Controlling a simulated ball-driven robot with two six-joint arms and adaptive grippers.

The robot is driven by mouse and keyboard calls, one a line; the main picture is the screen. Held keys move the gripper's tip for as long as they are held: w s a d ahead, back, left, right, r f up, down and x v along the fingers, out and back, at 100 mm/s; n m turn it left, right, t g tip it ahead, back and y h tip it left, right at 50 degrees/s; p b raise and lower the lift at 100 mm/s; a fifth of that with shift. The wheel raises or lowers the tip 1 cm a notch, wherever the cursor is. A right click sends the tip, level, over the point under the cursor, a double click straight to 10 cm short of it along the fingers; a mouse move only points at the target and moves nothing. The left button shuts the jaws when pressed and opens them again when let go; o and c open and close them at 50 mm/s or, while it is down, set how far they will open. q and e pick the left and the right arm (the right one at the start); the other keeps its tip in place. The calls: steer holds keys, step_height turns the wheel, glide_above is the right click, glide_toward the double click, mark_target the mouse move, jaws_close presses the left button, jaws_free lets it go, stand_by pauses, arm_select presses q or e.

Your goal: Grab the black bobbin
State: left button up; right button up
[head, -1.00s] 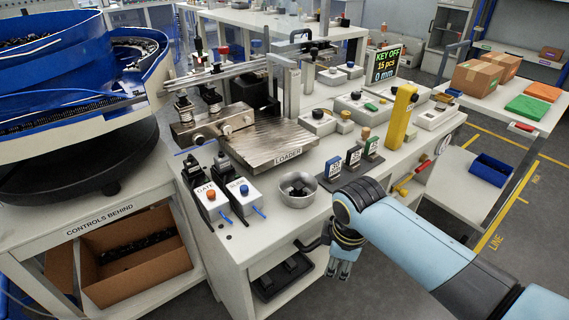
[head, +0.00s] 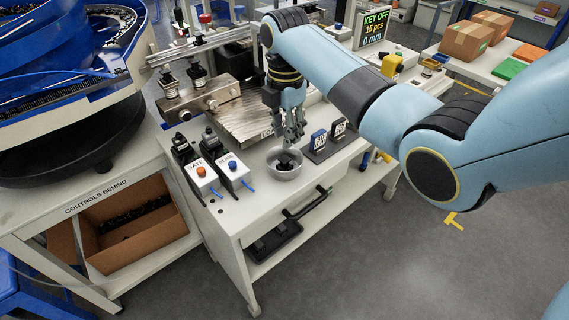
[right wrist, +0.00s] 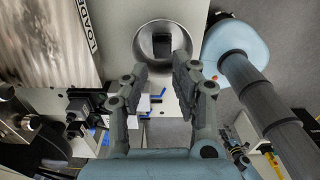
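A small metal bowl (head: 275,171) stands on the front part of the bench, and a dark piece that looks like the black bobbin (head: 287,165) lies in it. In the right wrist view the bowl (right wrist: 144,45) is at the top centre, with the black bobbin (right wrist: 161,38) as a dark block inside. My right gripper (head: 293,138) hangs just above the bowl, fingers pointing down. In the right wrist view the gripper (right wrist: 162,72) has its fingers spread and empty, apart from the bobbin.
The GATE switch box (head: 201,172) and a second switch box (head: 233,168) stand left of the bowl. A dark rack with labelled cards (head: 318,140) stands close on its right. The metal loader plate (head: 238,117) lies behind.

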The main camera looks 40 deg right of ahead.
mark_target(285, 159)
steer(key=shift+f, duration=0.95)
steer(key=f, duration=0.5)
steer(key=shift+s+a+f, duration=0.15)
steer(key=shift+a, duration=0.05)
steer(key=c, duration=0.5)
